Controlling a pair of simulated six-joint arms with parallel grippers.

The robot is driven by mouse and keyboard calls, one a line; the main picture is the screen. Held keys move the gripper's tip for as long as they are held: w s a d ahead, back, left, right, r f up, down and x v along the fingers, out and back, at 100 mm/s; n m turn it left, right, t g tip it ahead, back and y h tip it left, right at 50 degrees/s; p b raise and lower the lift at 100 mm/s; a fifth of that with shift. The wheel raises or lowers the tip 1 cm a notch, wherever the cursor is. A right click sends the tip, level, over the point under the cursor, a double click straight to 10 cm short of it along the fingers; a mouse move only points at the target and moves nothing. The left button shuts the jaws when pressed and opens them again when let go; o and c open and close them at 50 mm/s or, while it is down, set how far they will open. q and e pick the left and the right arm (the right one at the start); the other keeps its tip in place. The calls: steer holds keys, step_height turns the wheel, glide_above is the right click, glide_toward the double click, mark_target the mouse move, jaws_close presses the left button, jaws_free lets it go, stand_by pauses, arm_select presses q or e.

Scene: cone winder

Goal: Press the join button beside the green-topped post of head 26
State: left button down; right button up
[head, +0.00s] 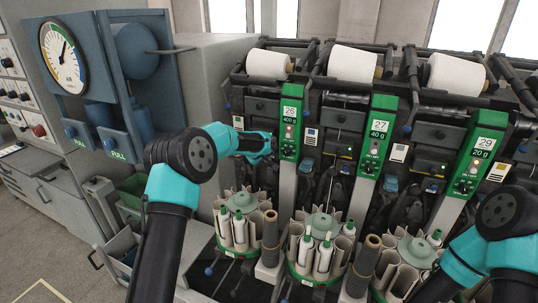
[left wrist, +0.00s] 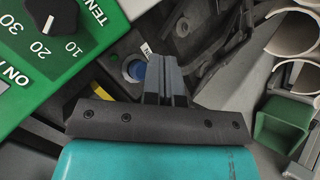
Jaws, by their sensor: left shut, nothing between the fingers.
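The green-topped post of head 26 (head: 291,112) stands upright in the head view, with a 26 and 400 g label. My left gripper (head: 268,146) is beside its left side, shut and empty. In the left wrist view the shut fingers (left wrist: 164,62) are close to a round blue button (left wrist: 135,68) in a dark housing. I cannot tell whether they touch it. The green panel (left wrist: 60,62) with a black dial lies beside the button. In the head view I cannot make out this button near the gripper. My right gripper is out of the picture; only its arm shows at right.
Posts of head 27 (head: 378,130) and another head (head: 476,150) stand to the right. White cones (head: 352,64) sit above. A gauge cabinet (head: 103,80) is at left.

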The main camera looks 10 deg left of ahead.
arm_select(q)
steer(key=shift+w, duration=0.15)
steer(key=shift+w, duration=0.2)
steer(key=shift+w+d, duration=0.1)
steer(key=shift+w, duration=0.35)
stand_by(0.8)
steer(key=shift+s, duration=0.85)
steer(key=shift+s, duration=0.1)
steer(key=s, duration=0.2)
steer(key=s+a, duration=0.1)
steer(key=s, duration=0.1)
steer(key=shift+s, duration=0.4)
stand_by(0.6)
